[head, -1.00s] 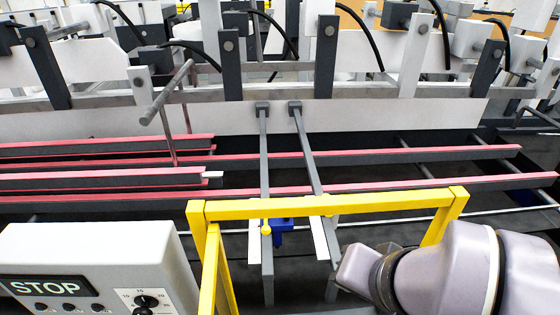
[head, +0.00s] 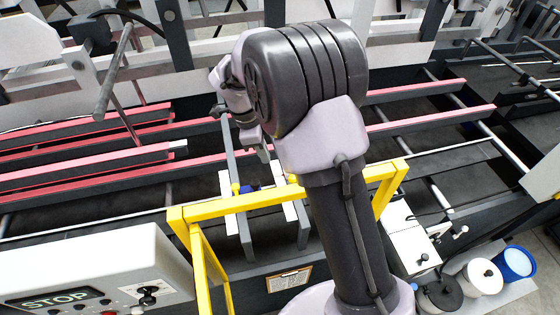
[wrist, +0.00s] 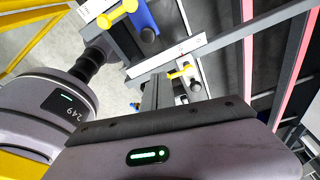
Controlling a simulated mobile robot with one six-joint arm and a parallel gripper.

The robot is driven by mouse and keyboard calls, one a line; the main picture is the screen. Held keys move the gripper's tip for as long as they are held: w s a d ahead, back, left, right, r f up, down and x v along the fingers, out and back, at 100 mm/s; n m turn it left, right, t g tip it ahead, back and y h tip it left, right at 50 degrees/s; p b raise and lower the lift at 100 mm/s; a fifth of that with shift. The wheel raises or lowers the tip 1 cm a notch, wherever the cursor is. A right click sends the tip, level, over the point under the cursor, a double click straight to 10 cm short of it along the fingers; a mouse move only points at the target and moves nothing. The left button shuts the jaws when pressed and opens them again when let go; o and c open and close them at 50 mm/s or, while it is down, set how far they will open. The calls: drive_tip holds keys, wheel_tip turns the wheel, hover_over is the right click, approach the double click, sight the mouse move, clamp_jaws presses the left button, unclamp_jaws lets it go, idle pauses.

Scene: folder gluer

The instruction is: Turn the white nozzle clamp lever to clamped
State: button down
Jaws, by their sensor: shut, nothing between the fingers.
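The white nozzle (wrist: 195,89) shows in the wrist view, with a yellow clamp lever (wrist: 182,72) on it beside a grey bar. In the head view a yellow lever end (head: 292,179) shows low beside my arm; the rest is hidden. My gripper (wrist: 157,82) is shut and empty, its fingers pointing toward the white nozzle, just left of and below the lever in the wrist view. I cannot tell whether they touch it. In the head view my gripper (head: 263,153) is partly hidden by my wrist, above the bars.
A blue nozzle (wrist: 142,20) with its own yellow lever (wrist: 118,17) stands nearby on a parallel bar. A yellow guard frame (head: 240,207) stands in front. Red-topped rails (head: 90,178) run behind. A STOP panel (head: 90,270) is at left, and containers (head: 480,276) are at lower right.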

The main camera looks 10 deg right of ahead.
drive_tip(key=d+f, duration=0.1)
drive_tip(key=f, duration=0.2)
drive_tip(key=d+f, duration=0.2)
drive_tip(key=f, duration=0.1)
drive_tip(key=d+f, duration=0.2)
drive_tip(key=f, duration=0.1)
drive_tip(key=shift+s+p, duration=0.35)
drive_tip(key=shift+p, duration=0.05)
drive_tip(key=shift+s+d+f+b, duration=0.15)
drive_tip(key=shift+d+f+b, duration=0.3)
drive_tip(key=shift+b, duration=0.7)
drive_tip(key=shift+s+d+r, duration=0.15)
drive_tip(key=shift+s+d, duration=0.05)
drive_tip(key=shift+d, duration=0.05)
drive_tip(key=shift+s+r, duration=0.15)
drive_tip(key=shift+r, duration=0.05)
